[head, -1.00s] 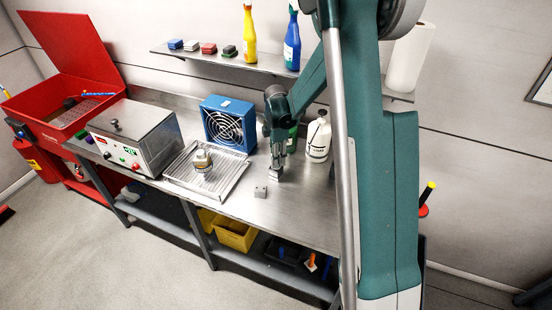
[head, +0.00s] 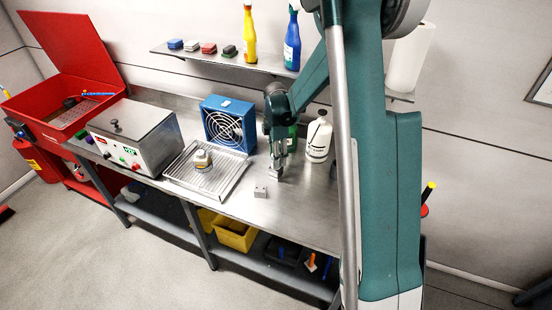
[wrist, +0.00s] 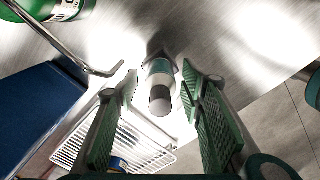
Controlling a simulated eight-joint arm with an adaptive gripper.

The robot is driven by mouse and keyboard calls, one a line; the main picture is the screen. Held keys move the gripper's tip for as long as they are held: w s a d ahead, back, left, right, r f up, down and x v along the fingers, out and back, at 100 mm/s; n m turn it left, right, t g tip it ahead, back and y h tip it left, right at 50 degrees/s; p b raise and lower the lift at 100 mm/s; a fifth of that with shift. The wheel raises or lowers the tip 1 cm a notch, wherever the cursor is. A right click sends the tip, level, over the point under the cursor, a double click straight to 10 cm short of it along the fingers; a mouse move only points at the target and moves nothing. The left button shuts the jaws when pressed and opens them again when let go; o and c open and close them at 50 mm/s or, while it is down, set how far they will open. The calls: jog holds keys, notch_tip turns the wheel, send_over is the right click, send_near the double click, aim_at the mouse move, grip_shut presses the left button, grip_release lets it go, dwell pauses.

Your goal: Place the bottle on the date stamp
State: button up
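My gripper (head: 277,168) is low over the bench, right of the tray. In the wrist view its two green-padded fingers (wrist: 158,80) are apart. Between them, with gaps on both sides, is a small cylinder (wrist: 160,78) with grey and teal bands and a dark round end. I cannot tell whether it is a bottle. A white bottle (head: 318,140) stands upright right of the gripper. A green bottle (head: 292,138) is partly hidden behind the gripper; its base shows in the wrist view (wrist: 68,8). A small grey block (head: 261,191) lies near the front edge; I cannot confirm which thing is the date stamp.
A wire-topped tray (head: 228,181) with a round beige-topped item (head: 202,160) is left of the gripper. A blue fan (head: 228,124) stands behind it, a metal box (head: 135,135) further left. Spray bottles stand on the shelf (head: 225,57). The bench right of the block is clear.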

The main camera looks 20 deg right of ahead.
notch_tip(320, 180, up, 11)
dwell(0.6)
jog(key=shift+r, duration=0.1)
dwell(0.5)
jog(key=shift+s+a+r, duration=0.2)
jog(key=shift+s+r, duration=0.2)
jog(key=shift+r, duration=0.05)
jog(key=s+a+r+m+t, duration=0.2)
jog(key=s+a+r+m, duration=0.15)
jog(key=s+r, duration=0.35)
jog(key=s+a+r+m+t, duration=0.1)
jog(key=s+a+r+m, duration=0.2)
jog(key=s+r+m, duration=0.45)
jog(key=s+a+f+m+t, duration=0.1)
jog(key=s+a+m+t, duration=0.1)
jog(key=s, duration=0.8)
jog(key=s+a+m+t, duration=0.2)
jog(key=s+m, duration=0.3)
jog(key=s, duration=0.5)
jog(key=shift+a+f, duration=0.2)
jog(key=shift+f, duration=0.15)
